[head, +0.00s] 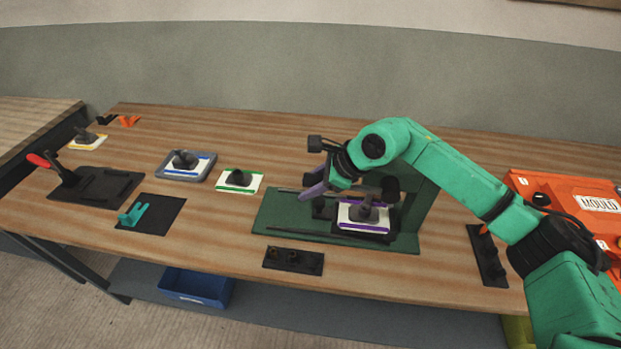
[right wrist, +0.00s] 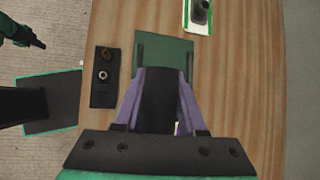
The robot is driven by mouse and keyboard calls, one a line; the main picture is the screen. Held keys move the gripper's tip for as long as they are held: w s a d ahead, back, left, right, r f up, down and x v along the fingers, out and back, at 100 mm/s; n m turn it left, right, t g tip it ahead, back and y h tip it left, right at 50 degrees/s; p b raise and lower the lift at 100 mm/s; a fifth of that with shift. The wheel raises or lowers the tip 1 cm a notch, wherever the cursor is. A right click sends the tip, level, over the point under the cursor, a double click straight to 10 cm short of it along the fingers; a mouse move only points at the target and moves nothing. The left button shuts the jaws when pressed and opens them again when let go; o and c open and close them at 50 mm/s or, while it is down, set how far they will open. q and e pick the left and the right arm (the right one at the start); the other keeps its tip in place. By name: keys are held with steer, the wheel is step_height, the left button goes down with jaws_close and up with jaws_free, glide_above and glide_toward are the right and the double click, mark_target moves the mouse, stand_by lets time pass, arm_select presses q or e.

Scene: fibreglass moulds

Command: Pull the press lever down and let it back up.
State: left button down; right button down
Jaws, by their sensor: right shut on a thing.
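The press has a dark green base (head: 272,208) and a green upright (head: 422,205), right of centre on the bench in the head view. A purple-edged plate (head: 350,221) with a dark knobbed block (head: 367,208) sits on the base. My right gripper (head: 312,186) is over the left part of the press. In the right wrist view its purple fingers (right wrist: 160,100) are shut on a black part (right wrist: 158,92), which looks like the lever's grip. My own arm hides most of the lever in the head view.
Yellow-edged (head: 87,140), blue-edged (head: 186,164) and green-edged (head: 239,181) plates lie to the left. A red-handled clamp (head: 66,174) stands at far left. A black two-hole block (head: 293,260) lies at the front edge. An orange mould box (head: 560,195) stands at right.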

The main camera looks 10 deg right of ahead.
steer(key=shift+s+d+f+g+h, duration=0.1)
steer(key=shift+s+f+g+h, duration=0.1)
steer(key=shift+f, duration=0.3)
steer(key=shift+s+f+g+h, duration=0.1)
steer(key=shift+s+f+h, duration=0.1)
steer(key=shift+f, duration=0.25)
steer(key=shift+w, duration=0.1)
steer(key=c, duration=0.5)
jaws_free()
steer(key=shift+r, duration=0.1)
steer(key=b+v, duration=0.4)
steer(key=v, duration=1)
steer(key=shift+w+d+r, duration=0.15)
steer(key=shift+d, duration=0.1)
steer(key=shift+d, duration=0.1)
